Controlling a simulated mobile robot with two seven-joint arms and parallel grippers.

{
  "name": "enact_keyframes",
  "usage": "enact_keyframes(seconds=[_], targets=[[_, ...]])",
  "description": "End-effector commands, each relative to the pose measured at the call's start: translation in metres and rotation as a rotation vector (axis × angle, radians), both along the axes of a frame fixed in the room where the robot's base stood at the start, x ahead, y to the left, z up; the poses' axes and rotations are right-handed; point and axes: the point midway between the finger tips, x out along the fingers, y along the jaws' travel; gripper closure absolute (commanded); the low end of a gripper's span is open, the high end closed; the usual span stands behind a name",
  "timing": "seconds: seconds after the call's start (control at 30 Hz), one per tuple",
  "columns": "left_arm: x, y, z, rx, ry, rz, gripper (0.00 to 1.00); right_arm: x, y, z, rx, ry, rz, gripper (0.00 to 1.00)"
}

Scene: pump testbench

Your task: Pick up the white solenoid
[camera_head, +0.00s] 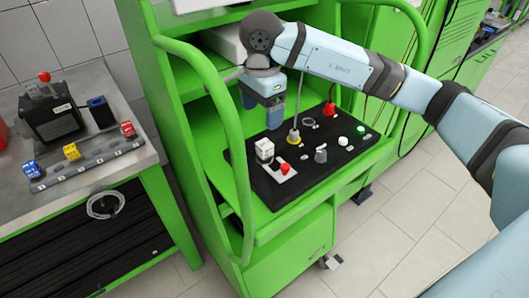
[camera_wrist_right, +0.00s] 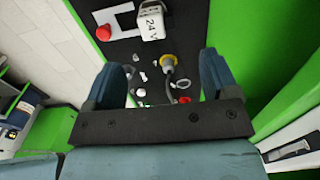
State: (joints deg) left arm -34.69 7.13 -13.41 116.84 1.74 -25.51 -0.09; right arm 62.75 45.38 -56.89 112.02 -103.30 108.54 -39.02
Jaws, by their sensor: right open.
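The white solenoid (camera_head: 264,149) is a small white block on the left part of the black panel. In the right wrist view it shows at the top as a white block marked 24 V (camera_wrist_right: 151,22). My right gripper (camera_head: 264,113) hangs above the panel, higher than the solenoid and apart from it. In the right wrist view my right gripper (camera_wrist_right: 163,72) has its two blue fingers spread, with nothing held between them; the solenoid lies beyond the fingertips. My left gripper is in neither view.
The black panel (camera_head: 322,184) sits in a green bench frame with upright rails (camera_head: 236,150). A red button (camera_head: 284,169) is close to the solenoid; a yellow-based connector (camera_head: 293,137) with a cable stands behind. A side table (camera_head: 95,175) at left holds colored blocks (camera_head: 72,152).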

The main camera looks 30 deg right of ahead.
Motion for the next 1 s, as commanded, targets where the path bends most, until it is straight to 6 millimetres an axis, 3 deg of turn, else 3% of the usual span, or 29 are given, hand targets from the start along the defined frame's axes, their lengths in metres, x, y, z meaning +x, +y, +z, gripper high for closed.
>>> enact_keyframes(seconds=[0.13,0.47,0.73,1.0], targets=[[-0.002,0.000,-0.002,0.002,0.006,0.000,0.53,-0.001,0.000,-0.027,0.001,0.003,0.000,0.20],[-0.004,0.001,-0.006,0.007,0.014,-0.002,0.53,-0.002,0.000,-0.049,0.000,0.001,0.000,0.20],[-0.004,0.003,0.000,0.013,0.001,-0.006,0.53,-0.006,0.000,-0.087,0.000,0.001,-0.001,0.20],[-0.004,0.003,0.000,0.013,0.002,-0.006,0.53,-0.006,0.000,-0.092,0.000,-0.001,0.001,0.22]])
